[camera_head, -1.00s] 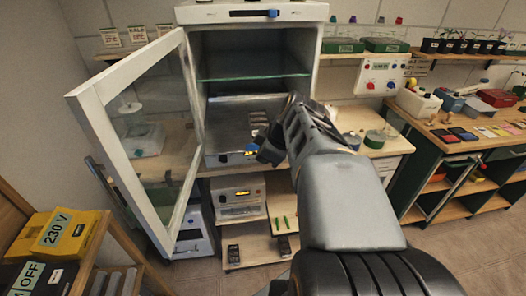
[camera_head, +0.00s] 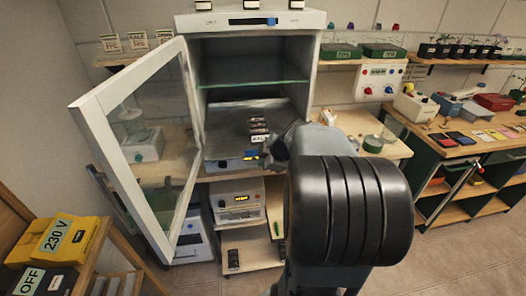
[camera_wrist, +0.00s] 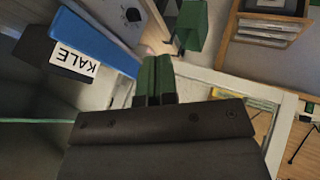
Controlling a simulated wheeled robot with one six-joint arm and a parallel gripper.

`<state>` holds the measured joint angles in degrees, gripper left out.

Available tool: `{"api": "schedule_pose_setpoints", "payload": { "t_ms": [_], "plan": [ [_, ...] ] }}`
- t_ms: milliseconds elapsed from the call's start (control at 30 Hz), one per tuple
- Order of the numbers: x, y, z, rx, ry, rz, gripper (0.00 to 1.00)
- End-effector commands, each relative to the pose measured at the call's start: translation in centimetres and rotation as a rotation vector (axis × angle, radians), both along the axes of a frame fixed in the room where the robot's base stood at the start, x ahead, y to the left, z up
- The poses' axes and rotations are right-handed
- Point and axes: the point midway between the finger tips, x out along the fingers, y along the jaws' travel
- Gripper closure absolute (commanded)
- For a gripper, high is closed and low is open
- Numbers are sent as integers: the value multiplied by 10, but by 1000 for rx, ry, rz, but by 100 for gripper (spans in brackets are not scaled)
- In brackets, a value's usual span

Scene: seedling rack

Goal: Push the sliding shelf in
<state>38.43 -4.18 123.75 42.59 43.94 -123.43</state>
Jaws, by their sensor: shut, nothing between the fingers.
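The sliding shelf (camera_head: 225,118) is a grey metal tray low inside the open white cabinet, with its pale front edge at the cabinet mouth. A dark pot tray with a KALE label (camera_head: 259,130) stands on it. A blue strip (camera_head: 251,154) marks its front, and a blue bar also shows in the wrist view (camera_wrist: 95,40), beside the KALE label. My gripper (camera_wrist: 155,72) has its dark green fingers shut together, with nothing between them, close to the blue bar. I cannot tell whether they touch. In the head view my arm hides the shelf's right front.
The glass cabinet door (camera_head: 150,145) stands wide open on the left. A device with a lit display (camera_head: 238,198) sits below the shelf. A yellow 230 V box (camera_head: 55,238) is at the lower left. A workbench (camera_head: 470,140) stands on the right.

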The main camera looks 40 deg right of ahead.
Motion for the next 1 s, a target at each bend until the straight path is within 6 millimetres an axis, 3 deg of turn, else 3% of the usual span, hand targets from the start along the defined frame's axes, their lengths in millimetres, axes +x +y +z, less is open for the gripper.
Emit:
{"api": "schedule_pose_setpoints", "payload": {
  "t_ms": [300,867,1000],
  "plan": [
    [30,-15,4,0,-2,1,100],
    [35,-18,2,-1,-2,0,100],
    [44,-21,-1,-2,-1,4,100]
  ]
}}
